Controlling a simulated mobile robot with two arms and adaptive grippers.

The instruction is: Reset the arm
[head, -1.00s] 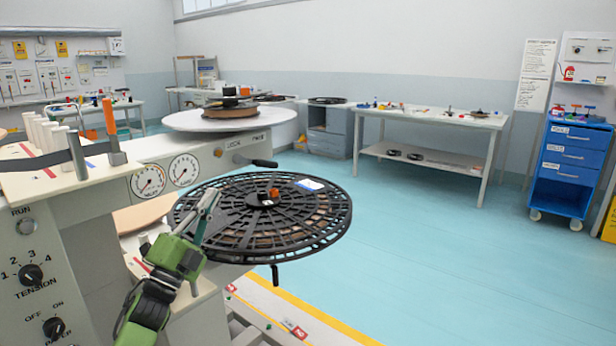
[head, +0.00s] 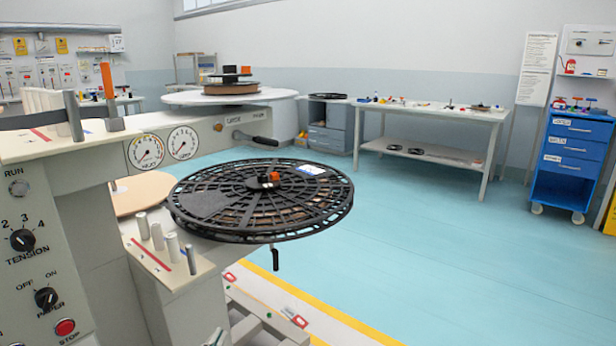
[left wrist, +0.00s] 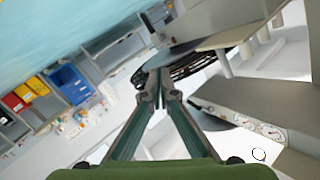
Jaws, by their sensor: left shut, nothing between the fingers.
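My left gripper shows only as a grey fingertip (head: 215,338) at the bottom edge of the head view, low beside the machine. In the left wrist view the left gripper (left wrist: 158,82) has its fingers together with nothing between them. The black slotted reel (head: 262,200) lies flat on the machine's near side; in the wrist view it shows beyond the fingertips (left wrist: 190,68), apart from them as far as I can tell. My right gripper is not in view.
The control panel (head: 30,250) with RUN, TENSION and STOP is at the left. Metal posts (head: 157,236) stand below the reel. A black-handled crank (head: 262,141) sticks out behind it. A worktable (head: 435,115) and blue cart (head: 572,160) stand farther back. The blue-green floor is clear.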

